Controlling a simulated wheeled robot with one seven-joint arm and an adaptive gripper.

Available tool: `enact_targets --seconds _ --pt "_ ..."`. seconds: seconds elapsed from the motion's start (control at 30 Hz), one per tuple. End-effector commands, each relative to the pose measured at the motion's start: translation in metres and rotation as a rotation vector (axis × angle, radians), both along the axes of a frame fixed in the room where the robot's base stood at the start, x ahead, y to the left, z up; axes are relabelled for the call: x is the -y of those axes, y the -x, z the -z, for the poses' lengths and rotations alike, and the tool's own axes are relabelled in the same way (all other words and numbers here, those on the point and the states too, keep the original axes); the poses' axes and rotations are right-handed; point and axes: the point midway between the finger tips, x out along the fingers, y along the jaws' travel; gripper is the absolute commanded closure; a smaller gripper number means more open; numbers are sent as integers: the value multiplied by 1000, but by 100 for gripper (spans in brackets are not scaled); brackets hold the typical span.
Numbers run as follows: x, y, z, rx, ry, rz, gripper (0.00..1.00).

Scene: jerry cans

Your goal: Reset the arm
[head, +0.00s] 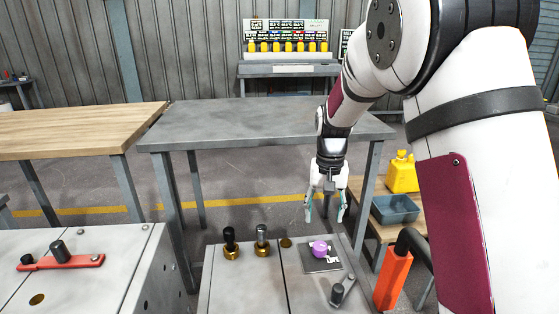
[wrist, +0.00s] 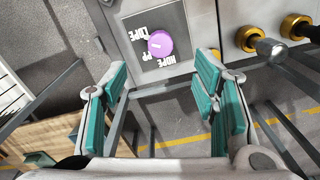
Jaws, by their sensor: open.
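My gripper (head: 325,212) hangs from my arm at the right of the head view, fingers pointing down, in front of the grey table. It is open and empty. In the wrist view its two teal-padded fingers (wrist: 166,100) stand wide apart with nothing between them. Beyond the fingertips is a purple round knob or cap (wrist: 160,43) on a dark plate with white lettering. The same purple piece (head: 319,248) sits on the machine top below my gripper in the head view, apart from the fingers.
A grey table (head: 240,120) and a wooden table (head: 70,125) stand behind. Two knobbed posts (head: 262,240) rise from the machine top. At right are a yellow jerry can (head: 402,172), a blue-grey bin (head: 395,209) and an orange handle (head: 393,278). A red lever (head: 60,262) lies at left.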

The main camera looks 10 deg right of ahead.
Motion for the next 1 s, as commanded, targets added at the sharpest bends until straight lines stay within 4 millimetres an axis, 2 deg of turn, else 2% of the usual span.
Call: enact_targets --seconds 0.17,0.3,0.5,0.73,0.9,1.0 --pt "0 37 -43 12 -27 -21 46" --pt "0 84 -82 19 -50 -55 46" --pt "-1 158 -122 28 -67 -111 46" --pt "-1 246 -146 41 -62 -177 46" --pt "1 308 -148 48 -41 -222 46" --pt "1 337 -144 50 -28 -241 46"
